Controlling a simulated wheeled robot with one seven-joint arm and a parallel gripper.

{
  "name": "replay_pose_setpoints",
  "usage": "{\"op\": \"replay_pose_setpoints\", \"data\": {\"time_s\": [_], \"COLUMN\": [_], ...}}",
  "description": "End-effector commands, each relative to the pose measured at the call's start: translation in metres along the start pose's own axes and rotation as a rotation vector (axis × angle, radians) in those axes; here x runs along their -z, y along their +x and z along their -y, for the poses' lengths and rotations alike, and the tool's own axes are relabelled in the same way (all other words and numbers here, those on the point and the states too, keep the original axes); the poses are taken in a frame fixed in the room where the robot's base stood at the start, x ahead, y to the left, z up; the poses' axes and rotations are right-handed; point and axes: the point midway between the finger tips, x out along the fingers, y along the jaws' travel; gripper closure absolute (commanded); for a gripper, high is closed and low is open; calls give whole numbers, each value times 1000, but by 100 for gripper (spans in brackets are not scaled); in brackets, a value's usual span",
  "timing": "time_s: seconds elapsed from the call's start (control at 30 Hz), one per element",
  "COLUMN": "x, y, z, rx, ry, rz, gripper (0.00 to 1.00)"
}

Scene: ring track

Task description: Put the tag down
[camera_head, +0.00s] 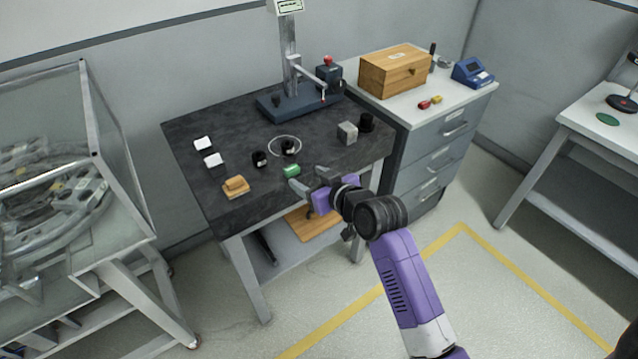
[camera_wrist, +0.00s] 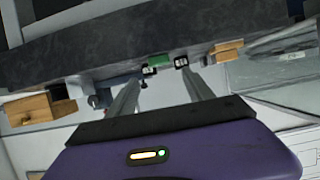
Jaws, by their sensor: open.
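A small green piece (camera_head: 291,170), which looks like the tag, lies on the dark table top (camera_head: 235,125) near its front edge. In the wrist view the green piece (camera_wrist: 160,60) shows beyond the fingertips, against the dark table. My gripper (camera_head: 309,180) is open, just in front of the green piece at the table's front edge. In the wrist view my gripper (camera_wrist: 162,76) has its fingers spread with nothing between them. I cannot tell whether a fingertip touches the green piece.
Two black pieces (camera_head: 260,159) (camera_head: 288,147), one inside a pale ring (camera_head: 285,139), stand behind the green piece. A wooden block (camera_head: 236,187) is left, a grey cube (camera_head: 348,132) right. A press stand (camera_head: 290,103) is at the back. White pieces (camera_head: 203,144) lie left.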

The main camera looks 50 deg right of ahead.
Motion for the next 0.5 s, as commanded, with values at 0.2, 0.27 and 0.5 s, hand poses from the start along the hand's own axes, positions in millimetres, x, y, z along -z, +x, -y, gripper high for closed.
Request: {"op": "replay_pose_setpoints", "data": {"time_s": [0.2,0.27,0.5], "x": [-1,0,0], "y": [-34,-40,-46], "z": [0,0,0], "rx": [0,0,1], "ry": [0,0,0], "rz": [1,0,1], "gripper": [39,39,39]}}
